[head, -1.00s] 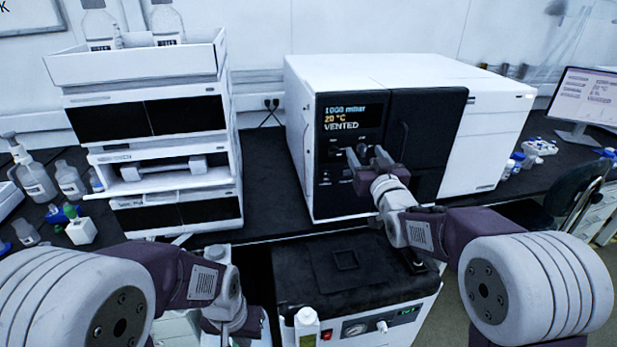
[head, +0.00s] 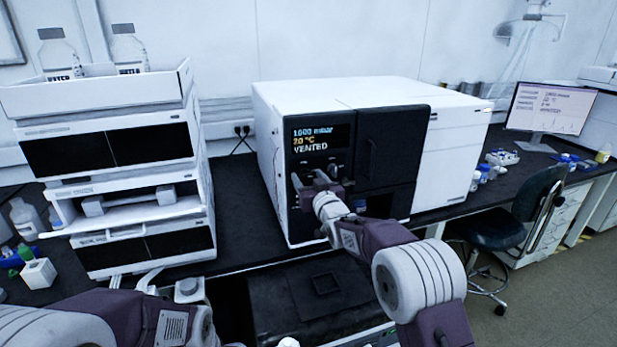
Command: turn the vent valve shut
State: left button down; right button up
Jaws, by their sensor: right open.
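The vent valve cannot be clearly told apart. Small dark controls (head: 335,166) sit under the display on the black front panel of the large white instrument (head: 340,94). The display (head: 318,138) reads about 1000 mbar, 20 °C and VENTED. My right gripper (head: 308,180) is open in front of this panel, just below the display, its fingers pointing at the controls. It hides part of the panel, and I cannot tell whether it touches anything.
A stack of white modules (head: 112,145) stands left of the instrument, with bottles in its top tray. Below the bench edge is a dark-topped unit (head: 345,300). A chair (head: 515,220) and a monitor (head: 550,108) are at the right. Small vials stand on the bench there.

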jog(key=shift+w, duration=0.1)
grip_shut()
jog(key=shift+a+f+n+b, duration=0.1)
jog(key=shift+f+n+b, duration=0.05)
jog(key=shift+n+b, duration=0.75)
jog(key=shift+f+n+b, duration=0.1)
jog(key=shift+n+b, duration=0.6)
jog(key=shift+n, duration=0.3)
jog(key=n+b, duration=0.4)
jog(key=n, duration=0.1)
jog(key=n+b, duration=0.4)
jog(key=n, duration=0.1)
jog(key=shift+a+f+n, duration=0.1)
jog(key=shift+f+n, duration=0.05)
jog(key=shift+n, duration=0.15)
jog(key=shift+n+b, duration=1.2)
jog(key=shift+n, duration=0.7)
grip_release()
